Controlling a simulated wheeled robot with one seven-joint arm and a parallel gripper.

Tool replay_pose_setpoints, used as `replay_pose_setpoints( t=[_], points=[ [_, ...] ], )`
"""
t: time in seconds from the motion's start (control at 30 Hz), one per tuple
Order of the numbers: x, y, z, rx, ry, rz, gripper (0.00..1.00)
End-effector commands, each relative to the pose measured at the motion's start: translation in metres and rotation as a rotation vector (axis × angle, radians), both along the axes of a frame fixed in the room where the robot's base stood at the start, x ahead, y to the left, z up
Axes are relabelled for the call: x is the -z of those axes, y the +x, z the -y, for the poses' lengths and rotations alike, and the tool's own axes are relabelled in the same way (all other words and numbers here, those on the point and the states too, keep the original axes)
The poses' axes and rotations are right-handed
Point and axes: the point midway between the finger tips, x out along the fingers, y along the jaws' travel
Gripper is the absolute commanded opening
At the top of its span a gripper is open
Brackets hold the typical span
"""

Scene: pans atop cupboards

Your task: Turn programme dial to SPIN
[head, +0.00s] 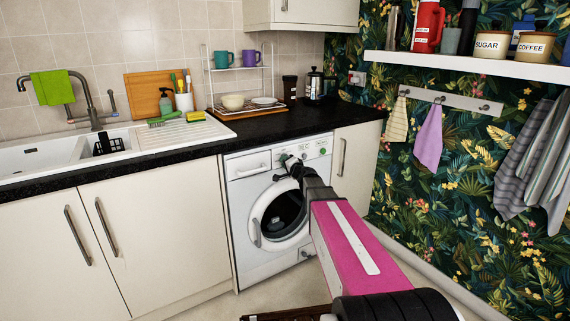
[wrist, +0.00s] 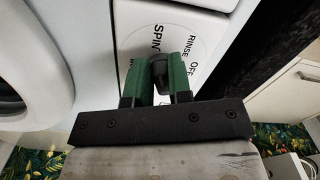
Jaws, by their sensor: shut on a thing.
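The white washing machine (head: 245,205) stands under the dark worktop, with its round door shut. My gripper (head: 286,160) reaches its front panel from the right, above the door. In the wrist view, the green fingers of my gripper (wrist: 160,64) are closed on either side of the black programme dial (wrist: 159,75). The white dial plate (wrist: 205,38) carries the words OFF, RINSE and SPIN, and another label is partly covered by a finger. I cannot tell which word the dial points at. The dial is hidden behind my gripper in the head view.
A detergent drawer (head: 250,168) lies left of the dial on the machine. Cream cupboards (head: 150,230) flank it. The worktop (head: 285,122) above holds a dish rack (head: 240,95) and a cafetière (head: 316,87). Floor in front of the machine is mostly clear.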

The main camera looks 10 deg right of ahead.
Motion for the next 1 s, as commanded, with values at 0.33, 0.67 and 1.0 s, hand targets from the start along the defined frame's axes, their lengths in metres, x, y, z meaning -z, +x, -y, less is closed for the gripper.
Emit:
replay_pose_setpoints(
  t=[0.33, 0.67, 1.0],
  points=[
    [0.001, -0.001, 0.000, 0.000, 0.000, -0.001, 0.45],
    [0.000, -0.013, 0.005, 0.000, 0.001, -0.001, 0.45],
    [0.000, -0.067, 0.027, 0.002, -0.001, -0.001, 0.45]
  ],
)
